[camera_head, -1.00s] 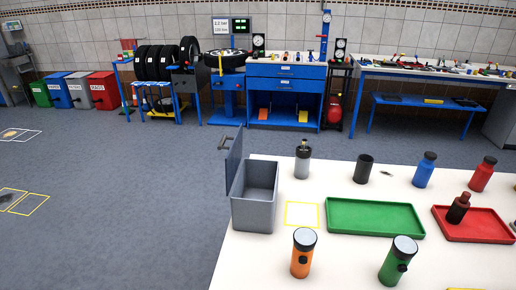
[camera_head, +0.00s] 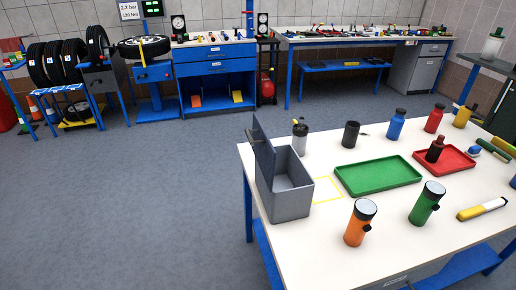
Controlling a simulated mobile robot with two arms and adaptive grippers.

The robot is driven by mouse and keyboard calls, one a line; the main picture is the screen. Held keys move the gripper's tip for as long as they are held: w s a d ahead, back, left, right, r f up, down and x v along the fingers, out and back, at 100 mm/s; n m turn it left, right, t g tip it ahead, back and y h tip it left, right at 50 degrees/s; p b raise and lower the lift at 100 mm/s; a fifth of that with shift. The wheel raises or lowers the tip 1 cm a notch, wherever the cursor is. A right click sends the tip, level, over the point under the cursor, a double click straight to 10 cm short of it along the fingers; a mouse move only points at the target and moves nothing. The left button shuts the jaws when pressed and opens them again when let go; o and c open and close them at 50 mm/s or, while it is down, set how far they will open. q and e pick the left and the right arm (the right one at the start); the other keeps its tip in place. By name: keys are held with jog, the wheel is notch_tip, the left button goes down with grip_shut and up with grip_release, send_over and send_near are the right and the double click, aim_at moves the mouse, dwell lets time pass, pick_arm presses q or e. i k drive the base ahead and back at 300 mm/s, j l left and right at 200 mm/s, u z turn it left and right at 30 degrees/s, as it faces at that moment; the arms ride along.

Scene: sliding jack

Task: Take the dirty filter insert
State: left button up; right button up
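Neither of my grippers is in view. No thing here can be named for sure as the dirty filter insert. On the white-topped table (camera_head: 285,268) stands a grey cylinder (camera_head: 300,140) with a thin yellow-tipped stem, behind an open grey box (camera_head: 290,205). The box's lid (camera_head: 264,150) stands upright at its left side, and its inside looks empty where it shows. A black open cup (camera_head: 351,134) stands to the right of the grey cylinder. A dark bottle with a reddish cap (camera_head: 435,151) stands on a red tray (camera_head: 457,162).
An empty green tray (camera_head: 378,177) and a yellow-outlined square (camera_head: 327,188) lie mid-table. Orange (camera_head: 360,222) and green (camera_head: 427,203) torch-like cylinders stand at the front. Blue (camera_head: 396,124), red (camera_head: 434,118) and yellow (camera_head: 463,115) containers stand behind. The floor (camera_head: 120,210) at left is clear.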

aim_at(437, 146)
jog(key=z, duration=1.3)
jog(key=u, duration=0.75)
jog(key=l+u, duration=0.3)
jog(key=l, duration=0.15)
jog(key=l+u, duration=0.3)
jog(key=l, duration=0.2)
jog(key=k+l+u, duration=0.1)
jog(key=l+u, duration=0.25)
jog(key=k+l+u, duration=0.15)
jog(key=l+u, duration=0.15)
jog(key=l, duration=0.25)
jog(key=k+l+u, duration=0.15)
jog(key=l+u, duration=0.15)
jog(key=l, duration=0.1)
